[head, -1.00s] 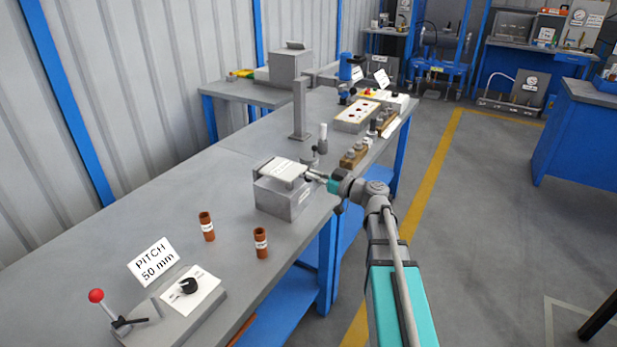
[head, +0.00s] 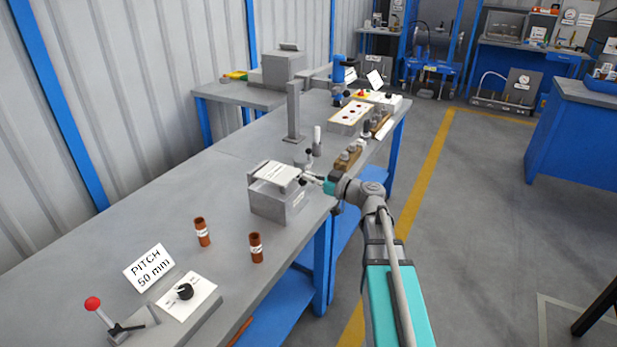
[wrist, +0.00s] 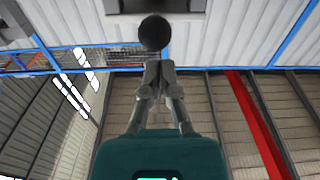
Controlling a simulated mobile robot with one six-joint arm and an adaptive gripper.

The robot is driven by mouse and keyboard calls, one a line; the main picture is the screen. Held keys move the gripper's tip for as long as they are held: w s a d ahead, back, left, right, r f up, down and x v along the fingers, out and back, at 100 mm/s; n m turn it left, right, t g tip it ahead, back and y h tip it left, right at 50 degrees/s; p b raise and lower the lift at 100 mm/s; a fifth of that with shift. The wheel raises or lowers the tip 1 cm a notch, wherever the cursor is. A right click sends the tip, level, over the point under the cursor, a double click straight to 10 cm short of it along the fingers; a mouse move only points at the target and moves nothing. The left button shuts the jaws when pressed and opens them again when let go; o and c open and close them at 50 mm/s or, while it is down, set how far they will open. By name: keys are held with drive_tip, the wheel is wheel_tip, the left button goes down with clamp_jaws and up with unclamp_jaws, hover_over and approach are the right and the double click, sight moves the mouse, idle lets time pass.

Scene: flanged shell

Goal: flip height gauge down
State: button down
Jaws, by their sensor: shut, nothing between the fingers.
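A grey box-shaped fixture (head: 278,202) with a pale labelled plate (head: 277,172) on top stands near the bench's right edge. Its label is too small to read. My gripper (head: 308,179) is at the plate's right end, with its fingers pointing left toward it. In the wrist view the two fingers (wrist: 158,72) are shut together with nothing between them. A round black knob (wrist: 154,32) shows just beyond the fingertips; whether they touch it I cannot tell. I cannot tell for sure which part is the height gauge.
An upright grey post (head: 293,112) stands behind the fixture. Two brown cylinders (head: 202,232) and a red-knobbed lever panel (head: 190,300) with a PITCH 50 mm sign (head: 149,267) are in front. A wooden block (head: 347,160) lies beyond my gripper. The bench's left side is clear.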

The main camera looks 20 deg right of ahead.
drive_tip(key=f+b+v, duration=0.2)
drive_tip(key=b+v, duration=0.1)
drive_tip(key=v, duration=0.6)
idle(0.6)
drive_tip(key=shift+s+a, duration=0.1)
idle(0.4)
